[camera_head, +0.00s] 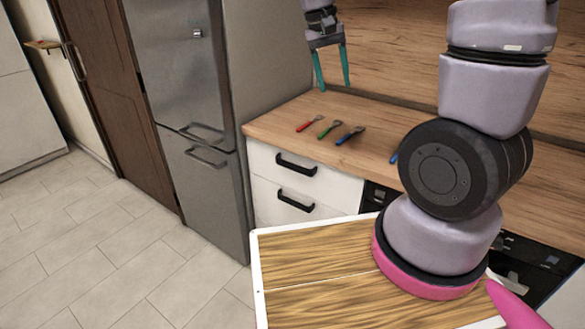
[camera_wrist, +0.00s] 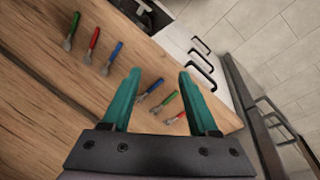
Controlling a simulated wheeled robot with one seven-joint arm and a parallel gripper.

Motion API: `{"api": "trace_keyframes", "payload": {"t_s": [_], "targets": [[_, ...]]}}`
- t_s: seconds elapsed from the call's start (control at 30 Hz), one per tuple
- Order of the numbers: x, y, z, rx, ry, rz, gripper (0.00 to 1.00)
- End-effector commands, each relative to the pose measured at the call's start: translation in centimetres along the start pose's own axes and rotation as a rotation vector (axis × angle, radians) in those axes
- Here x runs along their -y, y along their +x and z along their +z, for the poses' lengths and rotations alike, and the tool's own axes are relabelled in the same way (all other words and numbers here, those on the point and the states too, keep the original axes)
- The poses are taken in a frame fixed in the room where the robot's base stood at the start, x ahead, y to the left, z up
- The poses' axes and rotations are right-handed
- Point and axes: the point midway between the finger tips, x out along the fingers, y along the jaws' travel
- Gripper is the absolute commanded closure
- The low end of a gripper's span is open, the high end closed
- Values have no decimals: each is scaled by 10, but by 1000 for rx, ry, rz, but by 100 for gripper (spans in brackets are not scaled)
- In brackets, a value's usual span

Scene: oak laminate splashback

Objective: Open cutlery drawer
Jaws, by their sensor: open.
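My gripper (camera_head: 331,68) is open and empty, with two teal fingers pointing down above the wooden counter. It also shows in the wrist view (camera_wrist: 158,92). The upper drawer (camera_head: 262,164) has a black handle (camera_head: 296,165), and the lower drawer (camera_head: 266,198) has another black handle (camera_head: 296,201). Both drawers look shut. In the wrist view the handles show at the upper right, beyond the right finger. The gripper is behind and above the drawer fronts, apart from both handles. No label shows which drawer holds cutlery.
Cutlery with red (camera_head: 305,125), green (camera_head: 326,130) and blue (camera_head: 347,135) handles lies on the counter (camera_head: 285,110); the wrist view shows several pieces. A steel fridge (camera_head: 185,110) stands left of the drawers. A black appliance (camera_head: 378,197) is right of them. The tiled floor is clear.

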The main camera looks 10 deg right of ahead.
Motion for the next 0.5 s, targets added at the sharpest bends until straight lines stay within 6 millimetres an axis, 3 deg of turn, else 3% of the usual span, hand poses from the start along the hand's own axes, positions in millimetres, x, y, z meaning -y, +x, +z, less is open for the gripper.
{"api": "trace_keyframes", "payload": {"t_s": [0.23,0.5], "targets": [[51,69,-30,11,-121,313,40],[109,144,-52,-108,-262,645,40]]}}
